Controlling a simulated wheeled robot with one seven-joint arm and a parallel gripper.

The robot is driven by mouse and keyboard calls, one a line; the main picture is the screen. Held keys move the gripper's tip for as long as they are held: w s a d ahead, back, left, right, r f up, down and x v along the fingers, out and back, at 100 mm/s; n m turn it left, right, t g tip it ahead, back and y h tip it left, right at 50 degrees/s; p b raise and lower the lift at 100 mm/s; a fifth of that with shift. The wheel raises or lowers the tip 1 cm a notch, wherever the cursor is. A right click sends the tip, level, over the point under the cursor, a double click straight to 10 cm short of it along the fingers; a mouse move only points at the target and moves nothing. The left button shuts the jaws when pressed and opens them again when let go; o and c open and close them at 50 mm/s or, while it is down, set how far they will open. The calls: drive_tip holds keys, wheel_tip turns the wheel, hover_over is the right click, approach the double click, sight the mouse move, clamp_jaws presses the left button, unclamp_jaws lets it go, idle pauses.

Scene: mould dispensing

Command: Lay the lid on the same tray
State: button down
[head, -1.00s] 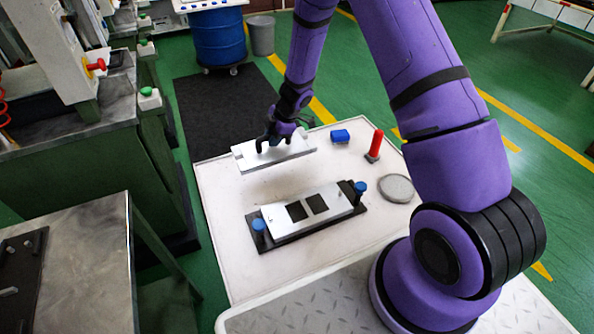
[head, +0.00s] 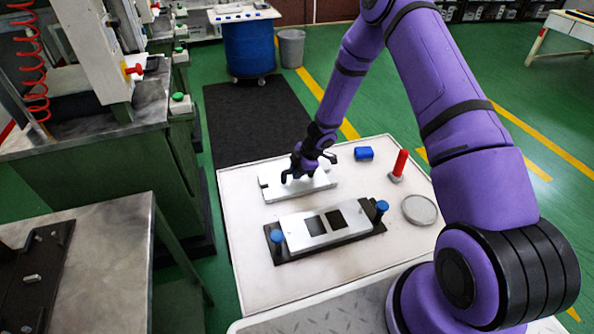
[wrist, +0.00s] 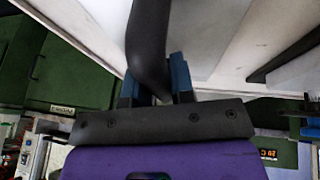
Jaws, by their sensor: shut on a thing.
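The lid (head: 272,187) is a flat silver plate. It is level at the back left of the white tray top (head: 238,230), very low over it or touching it; I cannot tell which. My gripper (head: 302,172) is above the lid and shut on its handle. In the wrist view, the dark curved handle (wrist: 148,40) sits between the blue fingertips of my gripper (wrist: 157,85). The mould (head: 300,232), a silver plate with two dark square pockets on a black base, lies in front of the lid, apart from it.
Two blue knobs (head: 382,206) stand at the mould's ends. The front left of the tray is bare.

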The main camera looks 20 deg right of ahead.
idle(0.3)
drive_tip(key=c, duration=1)
unclamp_jaws()
